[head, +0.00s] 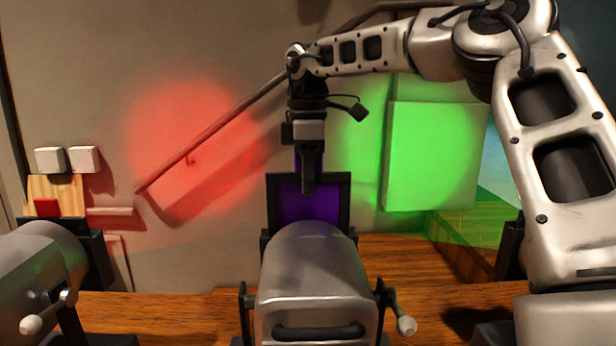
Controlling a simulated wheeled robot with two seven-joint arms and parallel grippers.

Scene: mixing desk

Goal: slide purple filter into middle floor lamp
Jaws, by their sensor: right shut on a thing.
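The purple filter (292,203) is a flat purple sheet at the centre, with a narrow upper tab. My right gripper (308,180) points down and is shut on this tab, partly hiding it. The sheet shows inside a black frame (343,205) at the far end of the middle floor lamp (312,280). The lamp is a grey metal housing with a handle at its near end. The housing hides the filter's lower edge, so I cannot tell how deep it sits. My left gripper is out of view.
A left lamp (35,265) has a red tab (47,207) at its frame. Red and green light falls on the wall. A thin slanted bar (215,128) runs behind my right arm. Two white blocks (66,160) are at left. Wooden floor (400,255) lies beyond the lamps.

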